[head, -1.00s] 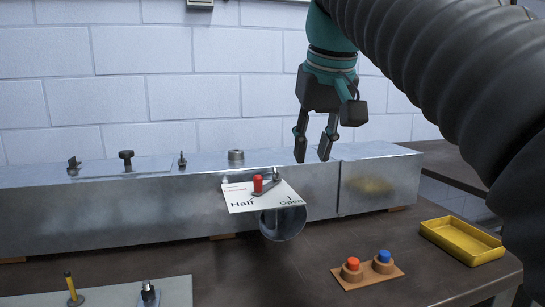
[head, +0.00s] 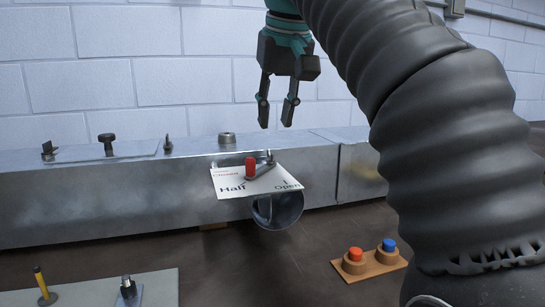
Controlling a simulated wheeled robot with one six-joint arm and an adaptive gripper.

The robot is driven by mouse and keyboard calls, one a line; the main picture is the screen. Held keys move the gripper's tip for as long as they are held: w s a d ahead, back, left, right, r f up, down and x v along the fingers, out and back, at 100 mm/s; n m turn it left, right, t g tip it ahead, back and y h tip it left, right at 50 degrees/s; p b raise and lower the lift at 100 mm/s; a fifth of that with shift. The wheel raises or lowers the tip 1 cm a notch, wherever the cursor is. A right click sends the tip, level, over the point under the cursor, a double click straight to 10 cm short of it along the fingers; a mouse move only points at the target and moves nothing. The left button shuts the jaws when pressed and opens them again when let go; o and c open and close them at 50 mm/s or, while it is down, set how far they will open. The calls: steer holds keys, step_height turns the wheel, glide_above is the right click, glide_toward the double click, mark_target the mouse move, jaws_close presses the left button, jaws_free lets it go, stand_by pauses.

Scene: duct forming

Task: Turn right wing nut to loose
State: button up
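The right wing nut (head: 168,144) is a small dark upright piece on top of the grey metal duct (head: 110,200), at the right end of a flat cover plate (head: 80,151). It looks narrow from here, and I cannot tell how tight it is. The left wing nut (head: 48,151) stands at the plate's other end, with a black knob (head: 107,143) between them. My gripper (head: 276,118) points down, open and empty, above the duct and well to the right of the right wing nut.
A short metal collar (head: 226,138) stands on the duct between the right wing nut and my gripper. A white dial plate (head: 256,180) with a red-tipped lever juts from the front, above a round pipe (head: 278,209). A button board (head: 369,263) lies on the table.

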mark_target(271, 152)
steer(key=b+x, duration=0.2)
steer(key=x, duration=0.5)
jaws_close()
